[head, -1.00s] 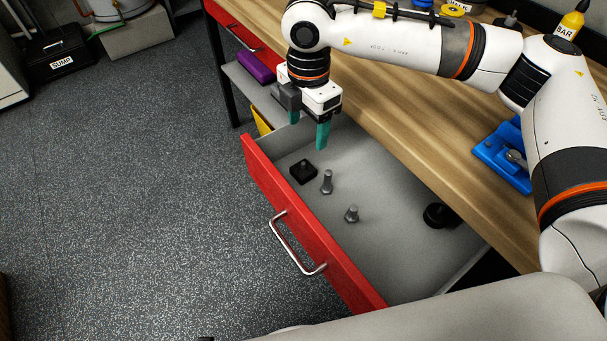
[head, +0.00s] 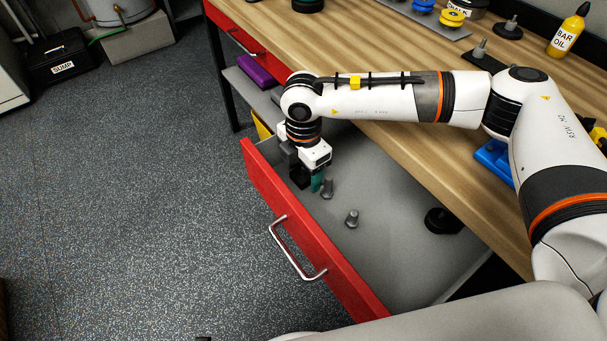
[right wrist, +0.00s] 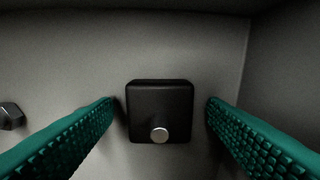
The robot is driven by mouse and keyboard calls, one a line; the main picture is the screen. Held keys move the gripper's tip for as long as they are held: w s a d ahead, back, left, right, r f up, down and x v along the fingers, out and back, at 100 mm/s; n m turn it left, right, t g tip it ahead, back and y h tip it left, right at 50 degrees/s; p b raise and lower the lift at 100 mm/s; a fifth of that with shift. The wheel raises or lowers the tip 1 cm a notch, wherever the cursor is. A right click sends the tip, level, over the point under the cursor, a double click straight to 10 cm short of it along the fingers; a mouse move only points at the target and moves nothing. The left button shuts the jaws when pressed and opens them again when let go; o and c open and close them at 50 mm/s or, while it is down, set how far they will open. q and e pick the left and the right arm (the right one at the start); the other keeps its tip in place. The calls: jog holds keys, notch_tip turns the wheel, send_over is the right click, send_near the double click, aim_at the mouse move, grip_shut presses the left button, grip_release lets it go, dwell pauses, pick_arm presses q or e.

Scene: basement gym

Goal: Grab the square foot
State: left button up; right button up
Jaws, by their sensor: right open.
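The square foot is a black block with a round silver stud. In the right wrist view the square foot (right wrist: 160,105) lies on the drawer floor, between the two green fingers and apart from both. My right gripper (right wrist: 160,125) is open, one finger on each side of the foot. In the head view my right gripper (head: 308,182) is low inside the open drawer near its left end, and the foot (head: 299,177) is mostly hidden behind it. My left gripper is not in view.
The red-fronted drawer (head: 262,190) stands open below the wooden bench (head: 400,130). Two bolts (head: 327,188) (head: 352,219) lie beside my gripper. A round black foot (head: 440,220) lies at the drawer's right. The drawer's side wall (right wrist: 240,60) is close to the fingers.

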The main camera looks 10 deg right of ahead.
jog(key=c, duration=1.1)
